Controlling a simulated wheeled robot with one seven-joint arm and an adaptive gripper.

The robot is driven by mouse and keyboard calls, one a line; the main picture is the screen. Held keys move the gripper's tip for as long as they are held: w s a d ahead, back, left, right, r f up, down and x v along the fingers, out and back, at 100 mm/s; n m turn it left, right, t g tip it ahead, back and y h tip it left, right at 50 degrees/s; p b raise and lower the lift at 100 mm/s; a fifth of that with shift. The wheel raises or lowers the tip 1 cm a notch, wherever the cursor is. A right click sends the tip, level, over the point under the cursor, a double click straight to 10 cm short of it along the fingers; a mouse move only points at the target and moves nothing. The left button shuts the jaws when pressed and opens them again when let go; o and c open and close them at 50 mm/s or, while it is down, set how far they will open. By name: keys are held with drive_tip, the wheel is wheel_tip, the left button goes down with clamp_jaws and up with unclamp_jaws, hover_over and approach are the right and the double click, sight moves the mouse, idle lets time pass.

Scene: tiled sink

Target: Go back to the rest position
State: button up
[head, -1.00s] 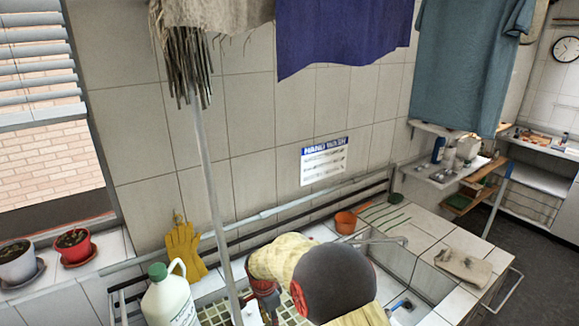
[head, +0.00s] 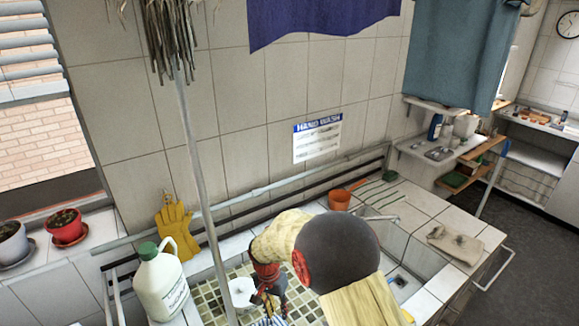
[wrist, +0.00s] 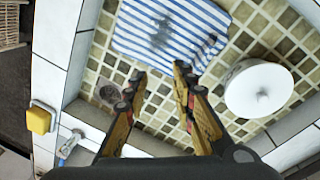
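My gripper (wrist: 157,80) is open in the wrist view, its two yellow-and-black fingers apart with nothing between them. It points down over the mosaic-tiled sink basin (wrist: 155,118). In the head view my gripper (head: 267,296) shows small below my arm, partly hidden. A blue-and-white striped cloth (wrist: 170,35) lies on the basin floor beyond the fingertips. A white round object with a small knob (wrist: 259,89) stands to the right of the fingers, apart from them.
A white jug with a green cap (head: 161,285) stands at the left. A mop handle (head: 205,190) rises in front of the wall. A yellow sponge (wrist: 40,118) sits on the basin's edge. An orange pot (head: 340,199) and a grey cloth (head: 455,243) rest on the counter.

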drive_tip(key=s+d+r+n+t+b, duration=0.2)
drive_tip(key=s+d+r+t, duration=0.1)
drive_tip(key=s+d+r, duration=0.8)
drive_tip(key=s+d+r+n+t+y+b, duration=0.1)
drive_tip(key=s+d+r+n+t+b, duration=0.1)
drive_tip(key=s+d+r, duration=1)
drive_tip(key=s+r+t+b, duration=0.1)
drive_tip(key=s+r, duration=0.2)
drive_tip(key=r, duration=0.1)
drive_tip(key=shift+s+r+n, duration=0.15)
drive_tip(key=shift+s+n, duration=0.15)
drive_tip(key=shift+n, duration=0.1)
drive_tip(key=shift+a, duration=0.1)
